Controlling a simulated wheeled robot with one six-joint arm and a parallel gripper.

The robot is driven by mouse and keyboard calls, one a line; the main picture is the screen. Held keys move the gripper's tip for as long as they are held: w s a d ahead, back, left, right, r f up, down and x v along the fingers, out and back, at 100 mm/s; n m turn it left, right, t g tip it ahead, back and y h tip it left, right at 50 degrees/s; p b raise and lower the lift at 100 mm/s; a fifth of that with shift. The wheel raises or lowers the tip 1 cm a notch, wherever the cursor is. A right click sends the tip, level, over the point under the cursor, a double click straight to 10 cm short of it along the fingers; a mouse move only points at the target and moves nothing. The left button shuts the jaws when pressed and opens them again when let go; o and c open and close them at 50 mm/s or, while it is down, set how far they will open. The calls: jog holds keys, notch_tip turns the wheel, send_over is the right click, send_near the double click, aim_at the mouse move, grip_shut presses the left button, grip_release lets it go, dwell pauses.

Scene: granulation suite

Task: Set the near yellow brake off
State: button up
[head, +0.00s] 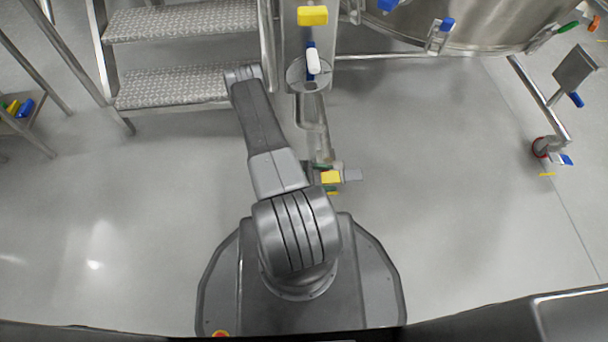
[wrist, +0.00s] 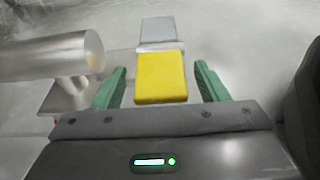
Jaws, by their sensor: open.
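The near yellow brake pedal (head: 330,177) sits low by the floor at the foot of the steel column, just beyond my base. In the wrist view the yellow pedal (wrist: 160,77) lies between the two green fingers of my gripper (wrist: 161,84), which is open. A gap shows on each side, and I cannot tell how far the fingers reach down around it. A grey flat tab (head: 352,174) sticks out beside the yellow pedal; it also shows beyond the pedal in the wrist view (wrist: 158,30). In the head view my arm partly hides the gripper.
A steel cylinder (wrist: 60,57) stands close to the left finger in the wrist view. Metal steps (head: 180,85) are at the upper left. A large steel vessel (head: 460,25) is at the upper right, with a caster (head: 541,147) below it. Open floor lies right and left.

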jog(key=p+v, duration=0.2)
jog(key=v, duration=0.9)
jog(key=shift+a, duration=0.2)
jog(key=d+f+h+b, duration=0.1)
jog(key=d+b, duration=0.1)
jog(key=d, duration=0.2)
jog(key=d+f+h+b, duration=0.1)
jog(key=d, duration=0.4)
jog(key=d+f+b, duration=0.1)
jog(key=d+b, duration=0.1)
jog(key=d, duration=0.2)
jog(key=shift+w+d+f+h+b, duration=0.15)
jog(key=shift+w+d+h+b, duration=0.15)
jog(key=shift+h, duration=0.1)
